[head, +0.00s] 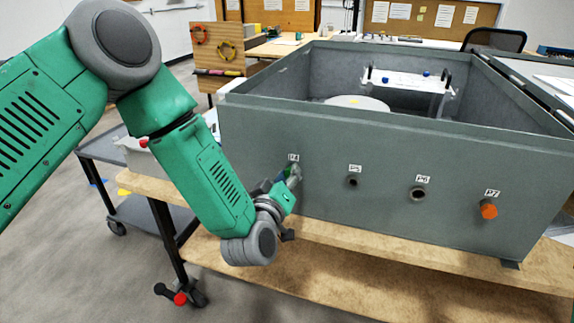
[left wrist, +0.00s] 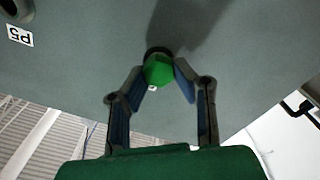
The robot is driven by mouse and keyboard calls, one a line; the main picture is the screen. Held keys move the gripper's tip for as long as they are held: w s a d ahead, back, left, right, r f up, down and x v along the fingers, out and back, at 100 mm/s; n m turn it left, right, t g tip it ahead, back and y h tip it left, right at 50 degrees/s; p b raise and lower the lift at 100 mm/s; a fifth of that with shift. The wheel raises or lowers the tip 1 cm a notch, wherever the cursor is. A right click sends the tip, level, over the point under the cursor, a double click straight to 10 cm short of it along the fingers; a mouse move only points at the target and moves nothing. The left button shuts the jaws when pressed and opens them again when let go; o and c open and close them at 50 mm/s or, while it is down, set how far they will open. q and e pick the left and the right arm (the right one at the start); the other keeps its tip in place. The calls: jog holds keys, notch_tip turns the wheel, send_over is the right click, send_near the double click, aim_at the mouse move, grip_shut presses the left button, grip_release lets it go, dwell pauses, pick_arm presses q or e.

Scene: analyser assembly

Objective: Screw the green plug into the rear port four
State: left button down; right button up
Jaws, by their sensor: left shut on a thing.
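The green plug (left wrist: 158,71) sits at a dark round port in the grey panel in the left wrist view. My left gripper (left wrist: 160,80) is shut on it, with one finger on each side. In the head view my left gripper (head: 290,175) is at the leftmost port, under the label P4 (head: 293,157). The gripper mostly hides the plug and port there. The plug meets the port's dark rim; how deep it sits I cannot tell. My right gripper is in neither view.
The grey analyser box (head: 400,130) stands on a wooden bench (head: 330,265). To the right are open port P5 (head: 353,182), open port P6 (head: 418,193) and port P7 with an orange plug (head: 488,210). A dark cart (head: 115,150) stands at left.

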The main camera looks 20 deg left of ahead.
pick_arm(q)
jog(key=m, duration=0.3)
jog(key=m+p, duration=0.1)
jog(key=m, duration=0.3)
jog(key=m+p, duration=0.1)
jog(key=m, duration=0.3)
jog(key=shift+s+d+f, duration=0.15)
jog(key=shift+d+f, duration=0.15)
jog(key=shift+d, duration=0.05)
jog(key=m, duration=0.6)
jog(key=shift+d, duration=0.1)
jog(key=c, duration=1.2)
grip_release()
jog(key=shift+r, duration=0.1)
